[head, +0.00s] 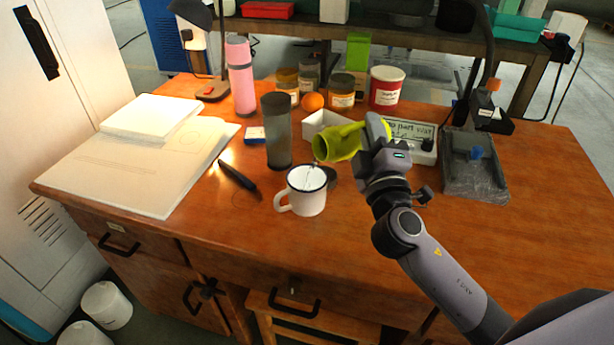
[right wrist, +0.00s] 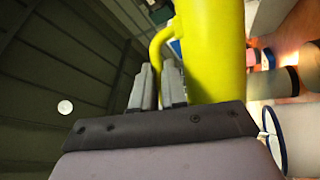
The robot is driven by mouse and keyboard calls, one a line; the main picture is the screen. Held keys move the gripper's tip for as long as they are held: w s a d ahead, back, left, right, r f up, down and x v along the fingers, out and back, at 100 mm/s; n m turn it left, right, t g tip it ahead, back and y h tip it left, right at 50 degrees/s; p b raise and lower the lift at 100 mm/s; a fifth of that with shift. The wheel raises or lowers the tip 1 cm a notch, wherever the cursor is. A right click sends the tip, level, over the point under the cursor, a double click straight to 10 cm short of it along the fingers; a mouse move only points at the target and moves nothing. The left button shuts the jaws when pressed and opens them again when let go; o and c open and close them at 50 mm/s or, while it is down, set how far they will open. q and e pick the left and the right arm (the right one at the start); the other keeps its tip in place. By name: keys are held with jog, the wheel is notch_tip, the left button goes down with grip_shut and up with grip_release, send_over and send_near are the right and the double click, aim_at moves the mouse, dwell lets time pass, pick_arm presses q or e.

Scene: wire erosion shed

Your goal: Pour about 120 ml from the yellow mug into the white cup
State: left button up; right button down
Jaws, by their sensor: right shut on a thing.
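The yellow mug (head: 338,143) is tipped on its side above the table, its mouth facing left and down, just above and to the right of the white cup. My right gripper (head: 374,132) is shut on its handle; in the right wrist view the mug (right wrist: 215,50) stands beside the fingers (right wrist: 160,88). The white cup (head: 307,197), dark-rimmed, stands upright with its handle to the left. A thin streak shows between the mug's lip and the cup's opening. The liquid level inside is too small to tell. My left gripper is not in view.
A dark tumbler (head: 277,132) stands close behind the cup. A white box (head: 318,124) sits behind the mug, and a dark round thing (head: 331,174) lies beside the cup. A black-handled tool (head: 238,178) lies left. The front tabletop is clear.

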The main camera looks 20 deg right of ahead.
pick_arm(q)
jog(key=p, duration=0.1)
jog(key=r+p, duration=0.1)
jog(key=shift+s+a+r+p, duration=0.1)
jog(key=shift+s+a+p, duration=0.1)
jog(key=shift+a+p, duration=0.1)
pick_arm(e)
jog(key=d+f+m+g, duration=0.1)
jog(key=m, duration=0.1)
jog(key=d+f+m, duration=0.1)
jog(key=m, duration=0.1)
jog(key=d+f+m+g, duration=0.1)
jog(key=m, duration=0.1)
jog(key=shift+w+d+g+h, duration=0.1)
jog(key=shift+w+g+h, duration=0.15)
jog(key=shift+g+h, duration=0.05)
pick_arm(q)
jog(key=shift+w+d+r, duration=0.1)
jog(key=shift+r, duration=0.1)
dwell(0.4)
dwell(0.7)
